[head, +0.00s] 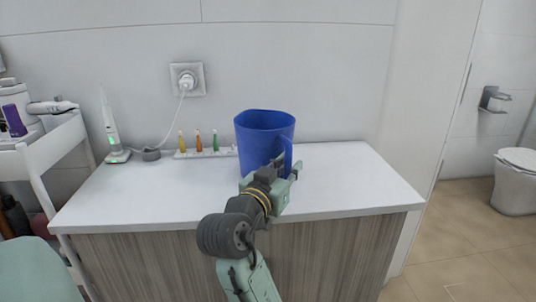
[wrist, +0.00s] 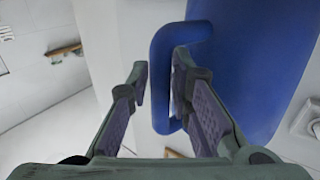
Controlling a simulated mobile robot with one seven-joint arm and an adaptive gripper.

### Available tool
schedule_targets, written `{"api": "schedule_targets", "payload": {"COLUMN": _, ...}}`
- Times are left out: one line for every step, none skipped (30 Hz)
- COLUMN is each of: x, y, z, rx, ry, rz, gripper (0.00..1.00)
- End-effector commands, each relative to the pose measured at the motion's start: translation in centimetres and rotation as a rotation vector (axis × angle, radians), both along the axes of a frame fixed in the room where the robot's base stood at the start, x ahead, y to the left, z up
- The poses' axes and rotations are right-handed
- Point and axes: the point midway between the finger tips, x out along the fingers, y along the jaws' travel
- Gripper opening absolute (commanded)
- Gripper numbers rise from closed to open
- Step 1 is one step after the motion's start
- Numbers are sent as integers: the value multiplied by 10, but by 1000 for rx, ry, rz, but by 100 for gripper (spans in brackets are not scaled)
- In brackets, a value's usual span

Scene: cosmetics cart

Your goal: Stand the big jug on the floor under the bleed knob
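The big jug is blue (head: 258,140) and stands upright on the white countertop, its handle to the right. In the wrist view, the jug's body (wrist: 255,60) fills the upper right and its handle (wrist: 161,85) is in the middle. My gripper (head: 283,168) is at the handle in the head view. The lower part of the jug is partly hidden by my arm. I see no bleed knob.
The countertop (head: 150,200) is clear left of the jug. Behind are small coloured bottles (head: 198,142), a charging device (head: 112,130) and a plugged socket (head: 187,79). A white cart (head: 45,155) stands left. Bare tiled floor (head: 460,245) and a toilet (head: 515,185) are right.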

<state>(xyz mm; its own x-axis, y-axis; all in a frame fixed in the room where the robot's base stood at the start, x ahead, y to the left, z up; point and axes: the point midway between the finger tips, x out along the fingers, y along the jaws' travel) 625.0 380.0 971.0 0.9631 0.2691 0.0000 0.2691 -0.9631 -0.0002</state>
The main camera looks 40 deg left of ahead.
Motion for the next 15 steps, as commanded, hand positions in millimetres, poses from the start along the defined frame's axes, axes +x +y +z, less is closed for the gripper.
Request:
{"api": "schedule_targets", "payload": {"x": 0, "y": 0, "z": 0, "rx": 0, "ry": 0, "rz": 0, "gripper": 20}}
{"api": "schedule_targets", "payload": {"x": 0, "y": 0, "z": 0, "rx": 0, "ry": 0, "rz": 0, "gripper": 20}}
{"api": "schedule_targets", "payload": {"x": 0, "y": 0, "z": 0, "rx": 0, "ry": 0, "rz": 0, "gripper": 17}}
{"api": "schedule_targets", "payload": {"x": 0, "y": 0, "z": 0, "rx": 0, "ry": 0, "rz": 0, "gripper": 15}}
{"api": "schedule_targets", "payload": {"x": 0, "y": 0, "z": 0, "rx": 0, "ry": 0, "rz": 1, "gripper": 13}}
{"api": "schedule_targets", "payload": {"x": 0, "y": 0, "z": 0, "rx": 0, "ry": 0, "rz": 1, "gripper": 10}}
{"api": "schedule_targets", "payload": {"x": 0, "y": 0, "z": 0, "rx": 0, "ry": 0, "rz": 1, "gripper": 8}}
{"api": "schedule_targets", "payload": {"x": -1, "y": 0, "z": 0, "rx": 0, "ry": 0, "rz": 1, "gripper": 6}}
{"api": "schedule_targets", "payload": {"x": -1, "y": 0, "z": 0, "rx": 0, "ry": 0, "rz": 1, "gripper": 4}}
{"api": "schedule_targets", "payload": {"x": -1, "y": 0, "z": 0, "rx": 0, "ry": 0, "rz": 1, "gripper": 2}}
{"api": "schedule_targets", "payload": {"x": -1, "y": 0, "z": 0, "rx": 0, "ry": 0, "rz": 1, "gripper": 0}}
{"api": "schedule_targets", "payload": {"x": -1, "y": 0, "z": 0, "rx": 0, "ry": 0, "rz": 1, "gripper": 0}}
{"api": "schedule_targets", "payload": {"x": -1, "y": 0, "z": 0, "rx": 0, "ry": 0, "rz": 1, "gripper": 0}}
{"api": "schedule_targets", "payload": {"x": -1, "y": 0, "z": 0, "rx": 0, "ry": 0, "rz": 1, "gripper": 0}}
{"api": "schedule_targets", "payload": {"x": -1, "y": 0, "z": 0, "rx": 0, "ry": 0, "rz": 1, "gripper": 0}}
